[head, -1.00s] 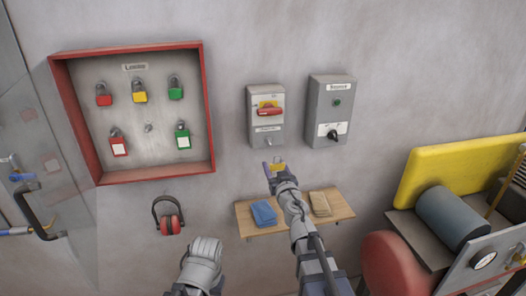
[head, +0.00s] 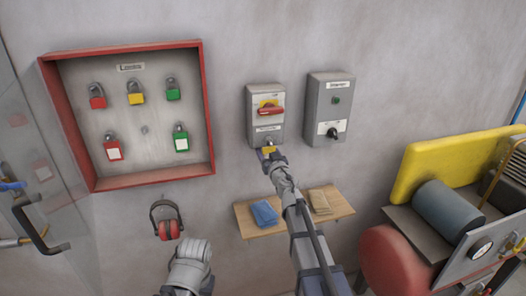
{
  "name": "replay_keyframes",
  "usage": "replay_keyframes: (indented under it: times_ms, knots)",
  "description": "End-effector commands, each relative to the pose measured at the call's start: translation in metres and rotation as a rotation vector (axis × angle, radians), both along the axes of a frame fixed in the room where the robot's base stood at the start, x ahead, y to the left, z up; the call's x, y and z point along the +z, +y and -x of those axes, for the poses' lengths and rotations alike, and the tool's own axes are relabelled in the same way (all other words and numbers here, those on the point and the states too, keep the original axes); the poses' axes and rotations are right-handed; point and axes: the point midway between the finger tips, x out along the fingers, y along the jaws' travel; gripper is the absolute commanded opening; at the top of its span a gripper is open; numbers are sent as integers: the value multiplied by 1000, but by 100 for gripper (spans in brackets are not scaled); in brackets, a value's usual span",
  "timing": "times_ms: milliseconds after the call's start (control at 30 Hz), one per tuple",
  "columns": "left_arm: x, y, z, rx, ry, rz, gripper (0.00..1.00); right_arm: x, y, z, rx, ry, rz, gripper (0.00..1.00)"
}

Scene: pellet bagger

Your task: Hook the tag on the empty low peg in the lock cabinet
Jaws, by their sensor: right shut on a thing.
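The lock cabinet (head: 208,120) is an open red-framed box on the wall at the left. Its empty low peg (head: 144,130) is a small grey stub between a red padlock (head: 114,151) and a green padlock (head: 181,140), both with white tags. My right gripper (head: 271,156) is shut on a small yellow tag (head: 269,149), at the lower edge of the grey switch box (head: 251,120). I cannot tell whether the tag touches the box. Part of my left arm shows at the bottom; its gripper is not visible.
Three padlocks hang in the cabinet's upper row. Red ear defenders (head: 168,222) hang below it. A wooden shelf (head: 287,222) with cloths is below the boxes. A second grey box (head: 331,105) and a yellow-topped machine (head: 440,165) are right. A transparent panel (head: 45,140) stands left.

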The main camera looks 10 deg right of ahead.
Motion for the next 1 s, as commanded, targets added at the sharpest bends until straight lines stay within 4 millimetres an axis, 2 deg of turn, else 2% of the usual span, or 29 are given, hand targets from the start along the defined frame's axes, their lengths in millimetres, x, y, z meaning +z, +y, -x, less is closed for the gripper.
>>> replay_keyframes:
  times_ms: [100,133,367,767,1000]
  knots:
    - [0,0,0,-1,0,0,47,0,0,1,0,0,0,6]
    - [0,0,0,-1,0,0,47,0,0,1,0,0,0,62]
    - [0,0,0,0,0,0,47,0,0,1,0,0,0,88]
    - [-5,0,0,0,0,0,47,-5,0,1,-1,0,0,89]
    - [-3,0,0,0,0,0,47,-3,-1,34,-1,0,0,89]
